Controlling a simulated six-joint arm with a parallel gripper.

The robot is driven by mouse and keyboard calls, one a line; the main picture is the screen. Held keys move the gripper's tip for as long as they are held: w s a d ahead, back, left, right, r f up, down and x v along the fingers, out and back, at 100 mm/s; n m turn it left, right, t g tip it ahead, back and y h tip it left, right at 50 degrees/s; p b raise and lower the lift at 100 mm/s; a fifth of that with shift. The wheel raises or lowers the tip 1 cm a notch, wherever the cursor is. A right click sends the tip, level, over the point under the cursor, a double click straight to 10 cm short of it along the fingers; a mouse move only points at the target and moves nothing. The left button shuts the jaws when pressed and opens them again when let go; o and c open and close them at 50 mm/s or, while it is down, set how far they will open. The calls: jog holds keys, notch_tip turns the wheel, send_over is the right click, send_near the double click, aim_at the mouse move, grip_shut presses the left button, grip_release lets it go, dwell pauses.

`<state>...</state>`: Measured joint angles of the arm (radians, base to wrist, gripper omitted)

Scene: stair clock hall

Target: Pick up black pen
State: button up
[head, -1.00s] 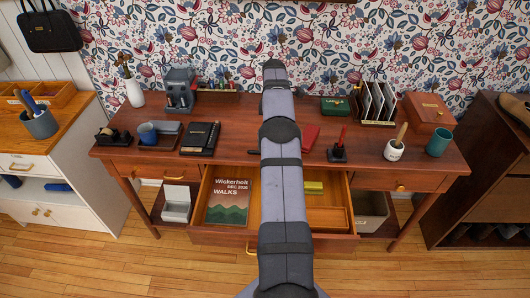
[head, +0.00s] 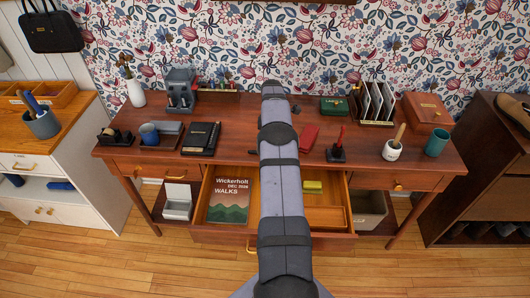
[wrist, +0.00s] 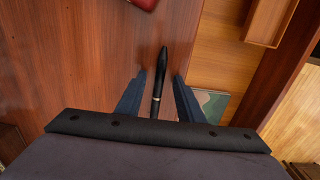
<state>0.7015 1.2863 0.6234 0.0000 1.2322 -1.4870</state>
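The black pen (wrist: 162,66) lies on the reddish wooden desk top (wrist: 80,70), close to the front edge above the open drawer. In the wrist view my gripper (wrist: 159,84) is open. Its two dark blue fingers stand on either side of the pen's lower part, with a gap on both sides. Nothing is clamped. Whether the fingertips touch the desk cannot be told.
The open drawer (head: 240,238) holds a green booklet (head: 229,202) and a yellow item (head: 312,187). A red notebook (head: 309,138) and a stand with a red pen (head: 337,152) are right of my arm. A black notebook (head: 200,137) lies left.

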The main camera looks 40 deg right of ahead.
grip_shut()
jog(key=shift+r, duration=0.1)
notch_tip(320, 180, up, 10)
jog(key=b, duration=0.1)
dwell(0.5)
